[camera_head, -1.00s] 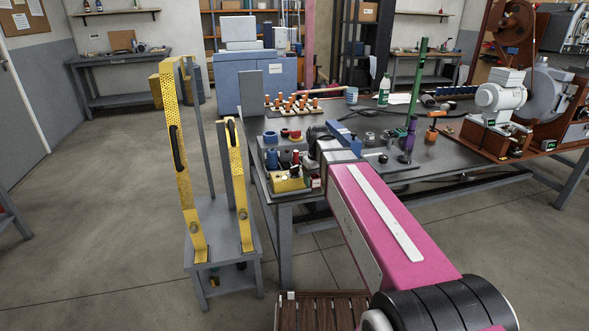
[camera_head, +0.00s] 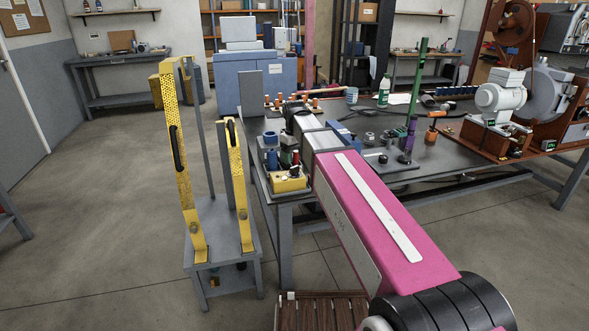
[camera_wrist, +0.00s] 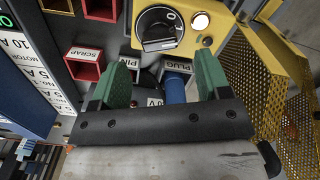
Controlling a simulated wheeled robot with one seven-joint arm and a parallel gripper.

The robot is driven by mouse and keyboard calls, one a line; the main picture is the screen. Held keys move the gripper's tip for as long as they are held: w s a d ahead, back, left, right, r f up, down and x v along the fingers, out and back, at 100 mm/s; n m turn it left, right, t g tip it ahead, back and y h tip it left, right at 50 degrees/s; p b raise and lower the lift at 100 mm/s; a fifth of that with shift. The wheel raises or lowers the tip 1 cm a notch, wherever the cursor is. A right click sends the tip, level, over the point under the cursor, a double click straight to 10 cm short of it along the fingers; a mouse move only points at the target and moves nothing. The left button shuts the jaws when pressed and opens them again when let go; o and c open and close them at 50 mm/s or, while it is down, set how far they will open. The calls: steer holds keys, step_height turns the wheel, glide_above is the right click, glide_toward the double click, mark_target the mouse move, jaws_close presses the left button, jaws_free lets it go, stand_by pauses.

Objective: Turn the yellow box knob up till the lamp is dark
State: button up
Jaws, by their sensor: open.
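The yellow box (camera_head: 290,185) stands at the near left corner of the workbench. In the wrist view the yellow box (camera_wrist: 190,48) is at the top, with a round black knob (camera_wrist: 158,30) on its face. The lamp (camera_wrist: 200,22) beside the knob glows bright white, so it looks lit. My gripper (camera_wrist: 162,78) is open, its two green fingers spread apart and short of the knob in the picture. No finger touches the knob. In the head view my arm reaches over the bench, with its dark end beyond the yellow box.
A blue cylinder (camera_wrist: 175,90) shows between my fingers, near labels reading PLUG and PIN. Red bins (camera_wrist: 84,64) are at the left, beside a dark blue panel (camera_wrist: 25,75). Yellow perforated guards (camera_wrist: 265,85) stand close on the right. Orange-topped pegs stand behind on the bench.

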mark_target(295, 167)
steer(key=shift+f, duration=2.85)
steer(key=c, duration=0.9)
